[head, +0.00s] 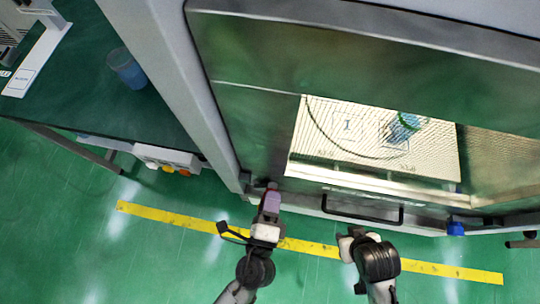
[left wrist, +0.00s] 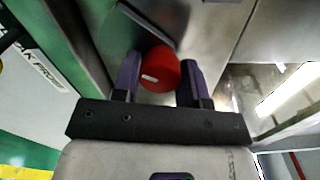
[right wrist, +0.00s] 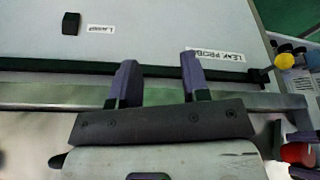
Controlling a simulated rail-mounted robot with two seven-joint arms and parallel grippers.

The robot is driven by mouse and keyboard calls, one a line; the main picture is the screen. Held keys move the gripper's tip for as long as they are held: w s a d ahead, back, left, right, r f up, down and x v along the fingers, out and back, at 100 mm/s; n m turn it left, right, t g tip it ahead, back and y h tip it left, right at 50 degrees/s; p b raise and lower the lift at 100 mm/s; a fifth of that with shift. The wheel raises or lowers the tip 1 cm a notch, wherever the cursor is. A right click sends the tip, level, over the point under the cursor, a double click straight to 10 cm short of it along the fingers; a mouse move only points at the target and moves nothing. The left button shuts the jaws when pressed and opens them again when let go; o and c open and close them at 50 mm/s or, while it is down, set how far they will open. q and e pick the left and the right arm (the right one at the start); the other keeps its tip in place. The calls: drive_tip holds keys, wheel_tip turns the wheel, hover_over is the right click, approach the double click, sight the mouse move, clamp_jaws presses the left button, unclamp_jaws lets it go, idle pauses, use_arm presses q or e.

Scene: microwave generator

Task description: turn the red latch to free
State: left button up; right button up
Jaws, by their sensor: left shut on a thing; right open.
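The red latch (left wrist: 160,70) is a round red knob on the metal front, between the two fingers of my left gripper (left wrist: 158,78) in the left wrist view. The fingers are shut on its sides; a small pale mark shows on its face. In the head view my left gripper (head: 271,198) reaches the cabinet's lower left corner and mostly hides the latch. The latch also shows at the right edge of the right wrist view (right wrist: 297,153), beside the left fingers. My right gripper (head: 349,237) is open and empty below the door handle; its spread fingers show in the right wrist view (right wrist: 160,80).
A black bar handle (head: 362,218) runs along the door's lower edge, with a blue knob (head: 456,228) to its right. A window (head: 320,150) shows the lit inside. A bench (head: 60,90) with a blue cup (head: 127,68) stands at left. The floor in front is clear.

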use_arm(q)
drive_tip(key=shift+n, duration=0.5)
drive_tip(key=o, duration=0.9)
drive_tip(key=shift+o, duration=0.2)
drive_tip(key=s+a+b, duration=0.2)
drive_tip(key=s+b, duration=0.1)
drive_tip(key=s, duration=1)
drive_tip(key=shift+s+a, duration=0.25)
drive_tip(key=shift+a, duration=0.15)
